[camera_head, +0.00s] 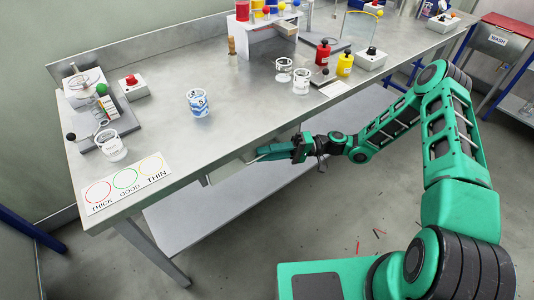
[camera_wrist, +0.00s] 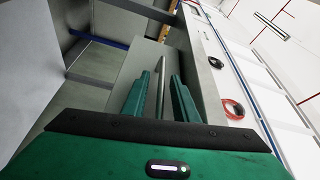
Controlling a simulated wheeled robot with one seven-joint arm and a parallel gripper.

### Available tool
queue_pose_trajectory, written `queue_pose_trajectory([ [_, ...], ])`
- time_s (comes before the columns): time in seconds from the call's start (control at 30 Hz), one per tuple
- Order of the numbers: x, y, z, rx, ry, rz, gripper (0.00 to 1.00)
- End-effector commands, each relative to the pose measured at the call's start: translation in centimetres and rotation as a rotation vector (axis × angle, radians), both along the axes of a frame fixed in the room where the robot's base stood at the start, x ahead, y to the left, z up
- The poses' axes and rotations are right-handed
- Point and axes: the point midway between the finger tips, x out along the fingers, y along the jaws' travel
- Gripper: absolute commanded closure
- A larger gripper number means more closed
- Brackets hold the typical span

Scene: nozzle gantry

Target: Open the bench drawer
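The bench (camera_head: 160,100) has a long grey metal top, and my gripper (camera_head: 256,156) is at its front edge, just below the top. In the wrist view, a pale drawer front (camera_wrist: 130,62) shows ahead of my gripper (camera_wrist: 160,82). A thin metal bar handle (camera_wrist: 160,88) stands out from it, between my two green fingers. The fingers are apart, with a gap visible on each side of the bar, so they are around it and not closed on it. The head view hides most of the drawer, and I cannot tell whether it is pulled out at all.
Cups, including a blue-patterned cup (camera_head: 198,102), and red and yellow bottles (camera_head: 345,65) stand on the bench. A card with coloured circles (camera_head: 127,183) lies near the left front corner. A lower shelf (camera_head: 205,205) runs beneath. The floor in front is mostly open.

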Motion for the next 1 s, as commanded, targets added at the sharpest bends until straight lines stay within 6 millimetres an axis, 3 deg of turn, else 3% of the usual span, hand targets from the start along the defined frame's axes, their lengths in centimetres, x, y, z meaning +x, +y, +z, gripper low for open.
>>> queue_pose_trajectory([
  [0.33, -0.11, 0.37, 0.03, 0.0, 0.0, 0.0, 0.74],
  [0.47, -0.11, 0.37, 0.02, 0.0, 0.0, 0.0, 1.0],
  [1.0, -0.1, 0.34, -0.15, -0.004, 0.002, 0.0, 1.0],
])
